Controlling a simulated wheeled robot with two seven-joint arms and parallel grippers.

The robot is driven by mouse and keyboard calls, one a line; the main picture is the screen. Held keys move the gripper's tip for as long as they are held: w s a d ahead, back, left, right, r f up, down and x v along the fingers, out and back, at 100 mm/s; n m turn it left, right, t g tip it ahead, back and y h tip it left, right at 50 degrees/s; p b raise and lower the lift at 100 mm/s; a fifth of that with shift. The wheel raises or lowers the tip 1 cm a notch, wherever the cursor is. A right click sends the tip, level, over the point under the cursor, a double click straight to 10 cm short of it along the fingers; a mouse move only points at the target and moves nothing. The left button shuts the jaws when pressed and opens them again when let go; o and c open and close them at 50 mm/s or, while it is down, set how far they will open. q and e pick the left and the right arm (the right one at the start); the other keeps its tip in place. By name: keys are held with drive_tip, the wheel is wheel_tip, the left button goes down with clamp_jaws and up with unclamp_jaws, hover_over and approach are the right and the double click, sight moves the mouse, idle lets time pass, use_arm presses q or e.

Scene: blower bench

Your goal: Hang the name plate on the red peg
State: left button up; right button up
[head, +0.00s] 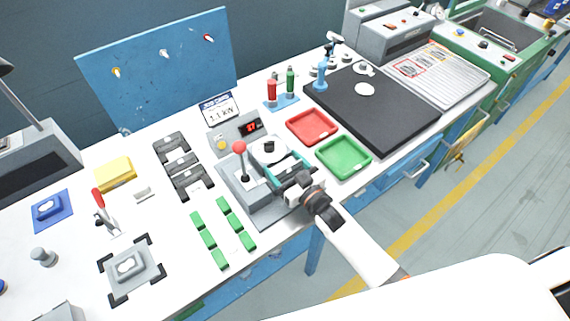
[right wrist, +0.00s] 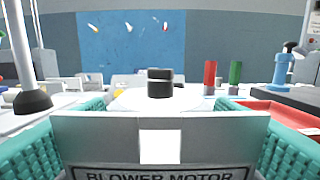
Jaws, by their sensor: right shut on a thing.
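My right gripper (head: 288,171) is shut on the name plate, over the front part of the grey lever fixture. In the right wrist view the grey name plate (right wrist: 90,138) stands between the teal finger pads, its square hole above the partly cut-off words BLOWER MOTOR. I cannot make the plate out clearly in the head view. The red peg (head: 209,38) is the rightmost peg on the blue board (head: 140,85) at the back; it also shows in the right wrist view (right wrist: 165,26), beyond and above the plate. The peg looks bare. My left gripper is not in view.
A yellow peg (head: 116,72) and a white peg (head: 165,53) share the board. A red-knobbed lever (head: 240,148) stands left of my gripper. A display stand (head: 220,109), red and green bottles (head: 271,90), and red (head: 311,127) and green trays (head: 343,157) are nearby.

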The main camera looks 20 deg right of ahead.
drive_tip(key=shift+f, duration=0.2)
drive_tip(key=o, duration=1)
drive_tip(key=shift+b, duration=0.3)
drive_tip(key=v, duration=0.3)
drive_tip(key=b+v, duration=0.1)
drive_tip(key=v, duration=0.3)
drive_tip(key=b+v, duration=0.1)
drive_tip(key=v, duration=0.3)
drive_tip(key=shift+d+f, duration=0.1)
drive_tip(key=shift+d, duration=0.25)
drive_tip(key=shift+s+d, duration=0.15)
drive_tip(key=shift+s, duration=0.25)
